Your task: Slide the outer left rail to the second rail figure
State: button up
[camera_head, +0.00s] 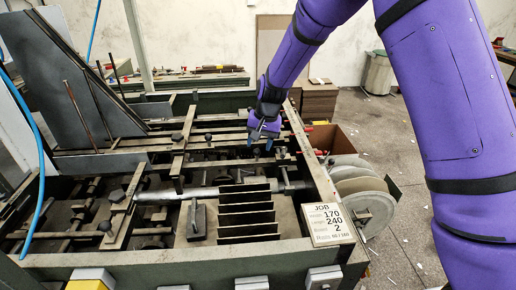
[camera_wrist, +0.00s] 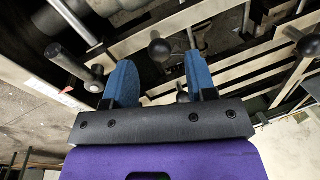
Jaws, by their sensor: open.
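The feeder (camera_head: 240,257) carries several pale rail bars, and I cannot tell for certain which is the outer left rail. One short bar (camera_head: 125,205) with a black knob (camera_head: 104,227) sits at the left. Another bar (camera_head: 181,150) with a black knob (camera_head: 177,136) stands nearer the middle. My gripper (camera_head: 261,141) is over the feeder's right half, pointing down, empty. In the wrist view my gripper (camera_wrist: 160,76) shows two blue fingers spread apart, with a black ball knob (camera_wrist: 160,49) appearing beyond and between them. Contact with it cannot be told.
A job card (camera_head: 337,224) on the front right corner reads 170, 240 and 2; its bottom rail figures are too small to read surely. Dark upright plates (camera_head: 246,213) stand mid-feeder. Grey discs (camera_head: 362,205) and a box (camera_head: 333,140) are at the right.

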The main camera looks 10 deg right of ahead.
notch_tip(320, 180, up, 8)
jog(key=d, duration=0.1)
jog(key=shift+s+d+f, duration=0.15)
jog(key=shift+d, duration=0.1)
jog(key=s+d+r+n+t, duration=0.1)
jog(key=s+d+r+t, duration=0.1)
jog(key=s+d+r, duration=1.15)
jog(key=s+d+r+t, duration=0.1)
jog(key=s+d+r, duration=0.1)
jog(key=s, duration=0.5)
jog(key=s+d+r+t+h, duration=0.1)
jog(key=s+d, duration=0.2)
jog(key=s, duration=0.5)
jog(key=s+d+r+n+h, duration=0.1)
jog(key=s+d+r, duration=0.1)
jog(key=s, duration=0.5)
jog(key=shift+s+d+r+t, duration=0.2)
jog(key=shift+d+r+t, duration=0.15)
jog(key=shift+d, duration=0.2)
